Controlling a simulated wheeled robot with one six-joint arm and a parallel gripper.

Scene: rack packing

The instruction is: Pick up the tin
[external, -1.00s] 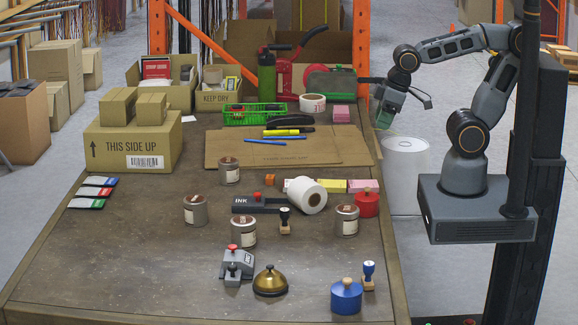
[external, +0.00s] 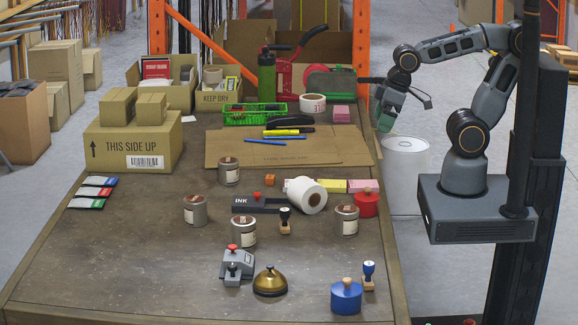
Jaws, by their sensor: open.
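Several similar grey tins with brown tops and pale labels stand upright on the table. One tin (external: 229,171) is at the cardboard's front edge, another tin (external: 195,211) is farther left, a third tin (external: 243,232) is in the middle, and another tin (external: 346,220) is at the right. Which one the task means I cannot tell. My gripper (external: 405,97) is open and raised beyond the table's right edge, well away from all the tins. It appears empty.
A white paper roll (external: 306,197), red pot (external: 366,203), ink pad (external: 262,203) and stamp (external: 285,221) stand among the tins. A brass bell (external: 270,281) and blue pot (external: 346,296) are nearer the front. The table's front left is bare.

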